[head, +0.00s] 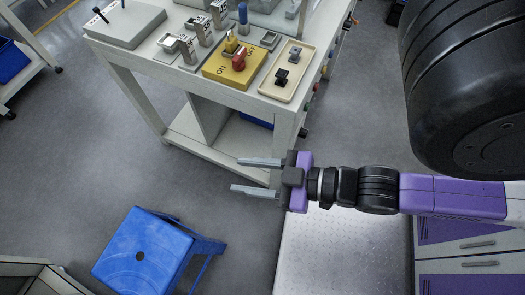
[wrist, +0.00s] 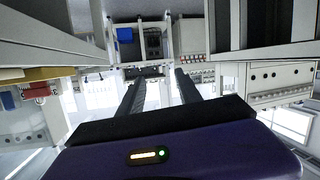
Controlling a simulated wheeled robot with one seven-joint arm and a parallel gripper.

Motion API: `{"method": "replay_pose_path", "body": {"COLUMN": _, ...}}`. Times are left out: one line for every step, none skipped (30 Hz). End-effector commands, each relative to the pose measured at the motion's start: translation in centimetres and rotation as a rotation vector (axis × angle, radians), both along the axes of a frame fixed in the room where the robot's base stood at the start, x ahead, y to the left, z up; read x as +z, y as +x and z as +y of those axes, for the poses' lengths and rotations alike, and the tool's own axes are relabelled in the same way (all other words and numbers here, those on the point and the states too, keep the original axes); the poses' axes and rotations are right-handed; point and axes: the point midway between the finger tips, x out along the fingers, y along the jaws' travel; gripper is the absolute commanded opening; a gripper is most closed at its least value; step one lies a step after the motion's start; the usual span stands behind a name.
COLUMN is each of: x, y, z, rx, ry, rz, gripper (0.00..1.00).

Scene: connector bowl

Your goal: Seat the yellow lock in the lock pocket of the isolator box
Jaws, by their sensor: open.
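The isolator box (head: 220,70) is a yellow box with ON lettering, on the workbench in the head view. A red knob (head: 239,62) stands on its top. A small yellow piece, which looks like the yellow lock (head: 231,43), stands upright at the box's back edge; I cannot tell whether it is in a pocket or behind the box. The lock pocket cannot be made out. My gripper (head: 237,175) is open and empty, in front of the bench and well apart from the box. Its two fingers also show in the wrist view (wrist: 160,80).
The workbench (head: 135,62) also carries a beige tray (head: 273,88) with two black parts, several grey numbered blocks (head: 202,30) and a grey case (head: 125,22). A blue stool (head: 145,250) stands on the floor at lower left. The floor between stool and bench is clear.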

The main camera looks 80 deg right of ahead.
Motion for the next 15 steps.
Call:
{"method": "replay_pose_path", "body": {"x": 0.4, "y": -1.3, "z": 0.8, "rx": 0.002, "ry": 0.035, "rz": 0.004, "gripper": 0.41}}
{"method": "replay_pose_path", "body": {"x": 0.7, "y": -1.8, "z": 1.1, "rx": 0.001, "ry": 0.054, "rz": 0.001, "gripper": 0.41}}
{"method": "replay_pose_path", "body": {"x": 1.1, "y": -2.4, "z": 1.5, "rx": -0.001, "ry": 0.075, "rz": -0.001, "gripper": 0.41}}
{"method": "replay_pose_path", "body": {"x": 1.3, "y": -2.7, "z": 1.7, "rx": -0.001, "ry": 0.088, "rz": -0.004, "gripper": 0.41}}
{"method": "replay_pose_path", "body": {"x": 1.5, "y": -3.0, "z": 1.9, "rx": -0.003, "ry": 0.099, "rz": -0.004, "gripper": 0.41}}
{"method": "replay_pose_path", "body": {"x": 1.7, "y": -3.2, "z": 2.1, "rx": -0.004, "ry": 0.110, "rz": -0.007, "gripper": 0.41}}
{"method": "replay_pose_path", "body": {"x": 1.8, "y": -3.4, "z": 2.2, "rx": -0.005, "ry": 0.115, "rz": -0.008, "gripper": 0.41}}
{"method": "replay_pose_path", "body": {"x": 1.9, "y": -3.5, "z": 2.2, "rx": -0.006, "ry": 0.119, "rz": -0.008, "gripper": 0.41}}
{"method": "replay_pose_path", "body": {"x": 1.9, "y": -3.5, "z": 2.3, "rx": -0.006, "ry": 0.122, "rz": -0.009, "gripper": 0.41}}
{"method": "replay_pose_path", "body": {"x": 2.0, "y": -3.6, "z": 2.3, "rx": -0.006, "ry": 0.123, "rz": -0.009, "gripper": 0.41}}
{"method": "replay_pose_path", "body": {"x": 2.0, "y": -3.6, "z": 2.3, "rx": -0.006, "ry": 0.123, "rz": -0.010, "gripper": 0.41}}
{"method": "replay_pose_path", "body": {"x": 2.0, "y": -3.5, "z": 2.3, "rx": -0.006, "ry": 0.123, "rz": -0.010, "gripper": 0.41}}
{"method": "replay_pose_path", "body": {"x": 2.0, "y": -3.5, "z": 2.3, "rx": -0.006, "ry": 0.123, "rz": -0.010, "gripper": 0.41}}
{"method": "replay_pose_path", "body": {"x": 2.0, "y": -3.5, "z": 2.3, "rx": -0.006, "ry": 0.123, "rz": -0.010, "gripper": 0.41}}
{"method": "replay_pose_path", "body": {"x": 2.0, "y": -3.5, "z": 2.3, "rx": -0.006, "ry": 0.122, "rz": -0.010, "gripper": 0.41}}
